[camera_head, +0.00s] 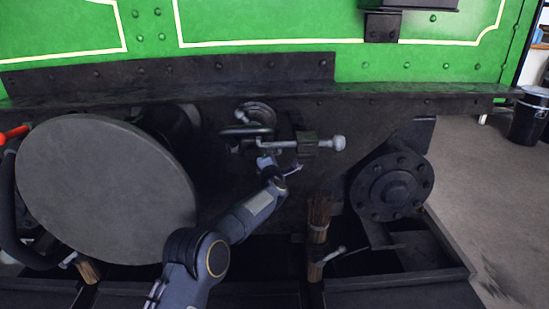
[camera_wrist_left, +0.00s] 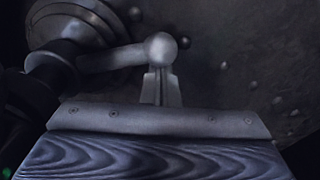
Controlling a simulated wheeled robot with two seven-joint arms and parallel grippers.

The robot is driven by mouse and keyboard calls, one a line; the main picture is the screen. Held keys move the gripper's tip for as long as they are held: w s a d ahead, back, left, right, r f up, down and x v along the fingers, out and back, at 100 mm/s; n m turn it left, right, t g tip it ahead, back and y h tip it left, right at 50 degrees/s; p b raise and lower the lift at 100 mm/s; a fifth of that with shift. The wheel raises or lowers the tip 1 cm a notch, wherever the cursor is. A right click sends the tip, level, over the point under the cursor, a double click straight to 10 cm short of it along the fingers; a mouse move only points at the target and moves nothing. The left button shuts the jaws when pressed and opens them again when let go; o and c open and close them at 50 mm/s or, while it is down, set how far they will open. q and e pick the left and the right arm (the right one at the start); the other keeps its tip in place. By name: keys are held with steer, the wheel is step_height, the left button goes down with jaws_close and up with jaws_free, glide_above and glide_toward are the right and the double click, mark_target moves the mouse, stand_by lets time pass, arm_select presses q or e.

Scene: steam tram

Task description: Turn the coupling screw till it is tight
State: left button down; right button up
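The coupling screw shows in the middle of the head view as a grey bar (camera_head: 278,144) running sideways through a dark block, with a pale ball (camera_head: 338,142) at its right end. My left gripper (camera_head: 266,163) is just below the left part of the bar. In the left wrist view a grey ball (camera_wrist_left: 160,48) ends an arm that comes from a round hub (camera_wrist_left: 72,38). My left gripper's narrow fingers (camera_wrist_left: 160,86) stand close together right under this ball. Whether they clamp anything is hidden. My right gripper is in neither view.
A large round buffer plate (camera_head: 105,190) stands at the left, beside my arm. A bolted round flange (camera_head: 391,187) is at the right. A brush-like bundle (camera_head: 319,215) stands below the coupling. A dark bin (camera_head: 528,118) is far right. The floor there is clear.

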mark_target(280, 150)
arm_select(q)
steer(key=shift+d+r, duration=0.15)
steer(key=shift+d, duration=0.35)
stand_by(0.3)
steer(key=shift+d+r+n+p, duration=0.2)
steer(key=shift+d+r+n, duration=0.3)
steer(key=shift+n, duration=0.25)
steer(key=shift+d+r+n+p, duration=0.15)
steer(key=shift+d+r+n, duration=0.25)
steer(key=shift+d+n, duration=0.3)
stand_by(4.6)
steer(key=shift+s, duration=0.1)
